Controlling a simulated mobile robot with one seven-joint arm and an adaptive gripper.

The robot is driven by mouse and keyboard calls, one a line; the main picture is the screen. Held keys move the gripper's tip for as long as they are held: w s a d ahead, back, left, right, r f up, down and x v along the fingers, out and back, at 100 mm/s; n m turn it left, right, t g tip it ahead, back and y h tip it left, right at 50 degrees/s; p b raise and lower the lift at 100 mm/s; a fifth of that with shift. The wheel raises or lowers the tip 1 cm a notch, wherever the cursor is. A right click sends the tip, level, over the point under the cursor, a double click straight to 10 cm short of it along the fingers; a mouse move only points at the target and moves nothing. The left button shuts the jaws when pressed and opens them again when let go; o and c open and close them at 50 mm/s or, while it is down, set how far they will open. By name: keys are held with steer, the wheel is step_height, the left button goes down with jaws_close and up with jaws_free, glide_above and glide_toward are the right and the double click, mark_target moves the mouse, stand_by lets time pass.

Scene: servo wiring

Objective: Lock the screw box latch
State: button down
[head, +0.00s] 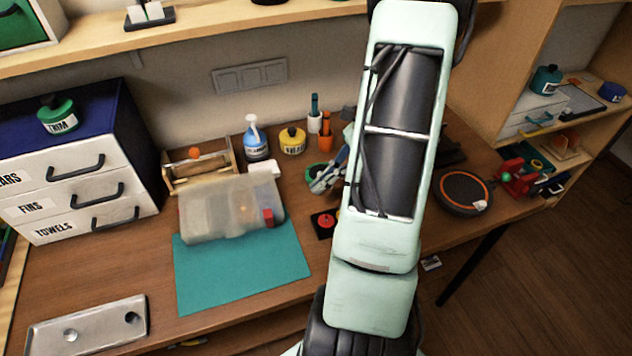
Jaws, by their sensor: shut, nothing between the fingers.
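The screw box is a cloudy, translucent box (215,212) at the back of the teal mat, left of my arm in the head view. Faint orange shapes show through its wall. A small red latch (268,217) is on its front right side; whether it is locked cannot be told at this size. My mint-green arm rises through the middle of the view, right of the box.
The teal mat (240,275) is clear in front of the box. A wooden caddy (197,168), a blue bottle (256,142) and a yellow jar (292,140) stand behind it. White drawers (75,190) stand left. A metal tray (85,328) lies front left.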

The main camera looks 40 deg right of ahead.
mark_target(269, 213)
steer(key=x, duration=0.7)
steer(key=shift+a+f+p, duration=0.15)
steer(key=shift+a+p, duration=0.05)
steer(key=shift+p, duration=0.2)
steer(key=shift+w+a+r+p, duration=0.1)
steer(key=shift+w+a+p, duration=0.1)
steer(key=shift+a, duration=0.35)
steer(key=shift+w+a+r+p, duration=0.1)
steer(key=shift+w+a+p, duration=0.1)
steer(key=shift+a, duration=0.4)
steer(key=shift+w+a+f, duration=0.1)
steer(key=shift+w+a, duration=0.15)
steer(key=shift+a, duration=0.35)
steer(key=shift+w+a+b, duration=0.15)
steer(key=shift+w+a, duration=0.05)
steer(key=shift+a, duration=0.45)
steer(key=shift+w+a+b, duration=0.15)
steer(key=shift+w+a, duration=0.1)
steer(key=shift+a, duration=0.45)
steer(key=shift+d, duration=0.1)
